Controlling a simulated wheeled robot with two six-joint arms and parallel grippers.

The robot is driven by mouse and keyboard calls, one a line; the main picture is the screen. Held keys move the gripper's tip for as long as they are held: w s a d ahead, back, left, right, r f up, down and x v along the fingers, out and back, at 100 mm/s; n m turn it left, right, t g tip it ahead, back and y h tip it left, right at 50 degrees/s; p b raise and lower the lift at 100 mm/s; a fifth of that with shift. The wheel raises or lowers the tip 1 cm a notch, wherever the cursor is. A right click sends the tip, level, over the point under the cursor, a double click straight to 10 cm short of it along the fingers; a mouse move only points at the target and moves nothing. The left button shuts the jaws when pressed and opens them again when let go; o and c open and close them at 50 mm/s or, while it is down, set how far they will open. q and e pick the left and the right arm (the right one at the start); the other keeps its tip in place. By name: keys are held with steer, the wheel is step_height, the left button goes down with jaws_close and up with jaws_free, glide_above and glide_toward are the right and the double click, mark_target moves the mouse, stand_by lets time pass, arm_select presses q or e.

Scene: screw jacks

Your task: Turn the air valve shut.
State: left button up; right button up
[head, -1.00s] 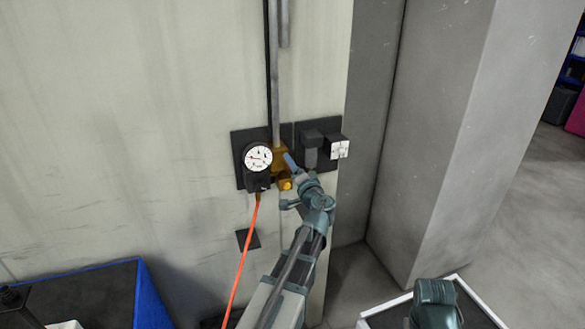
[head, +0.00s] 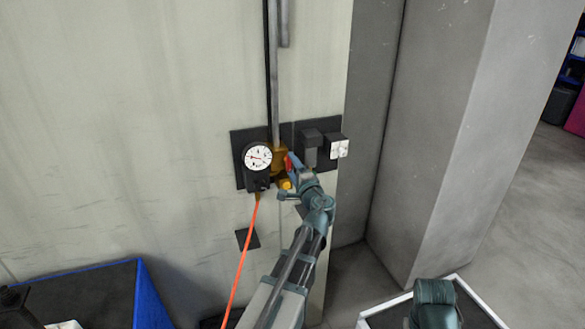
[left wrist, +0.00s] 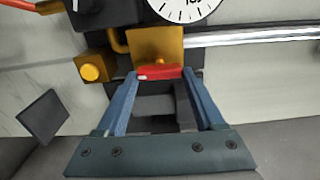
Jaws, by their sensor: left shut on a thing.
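The air valve is a brass body (head: 279,158) on a dark plate on the wall, with a red handle (head: 288,165). The left wrist view shows the brass body (left wrist: 156,46) and the red handle (left wrist: 160,72) below it. My left gripper (head: 291,164) is at the valve. Its two blue fingers (left wrist: 160,76) are at the two ends of the red handle, shut on it. The fingers partly cover the valve in the head view. My right gripper's fingers do not show.
A round white gauge (head: 258,156) sits just left of the valve, with an orange hose (head: 243,253) hanging below. A brass knob (left wrist: 92,68) is close to my left finger. A dark box with a white face (head: 339,148) is to the right, and a grey pillar (head: 440,130) stands beyond.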

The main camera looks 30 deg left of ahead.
arm_select(q)
steer(key=o, duration=1.4)
steer(key=v, duration=1.4)
steer(key=shift+w, duration=0.1)
steer(key=x, duration=1.4)
steer(key=shift+d, duration=0.1)
steer(key=v, duration=1.4)
steer(key=w+a+n, duration=0.3)
steer(key=n, duration=0.2)
steer(key=w+a+n, duration=0.2)
steer(key=a+n, duration=0.2)
steer(key=n, duration=0.1)
steer(key=w+a+n, duration=0.3)
steer(key=a+n, duration=0.1)
steer(key=n, duration=0.1)
steer(key=shift+w+r, duration=0.2)
steer(key=shift+w, duration=0.15)
